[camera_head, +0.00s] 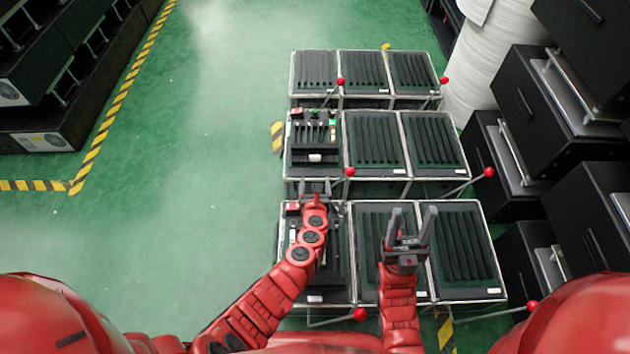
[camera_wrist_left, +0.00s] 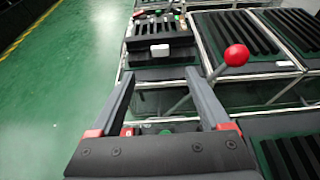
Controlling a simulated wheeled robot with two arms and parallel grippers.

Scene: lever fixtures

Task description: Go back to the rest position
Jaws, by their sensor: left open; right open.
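My left gripper (camera_head: 314,188) is over the left part of the nearest row of fixtures in the head view. In the left wrist view its two fingers (camera_wrist_left: 160,95) are spread with nothing between them. A red lever ball (camera_wrist_left: 237,55) is just right of the right finger, apart from it; it also shows in the head view (camera_head: 349,171). My right gripper (camera_head: 408,225) is above the middle fixture of the nearest row, its fingers apart and pointing away from me, empty.
Three rows of dark fixtures stand ahead, with red-balled levers (camera_head: 488,172) at their edges. Another lever ball (camera_head: 360,314) is near my arms. Black cabinets (camera_head: 590,225) stand at the right. Green floor (camera_head: 200,150) at the left is clear.

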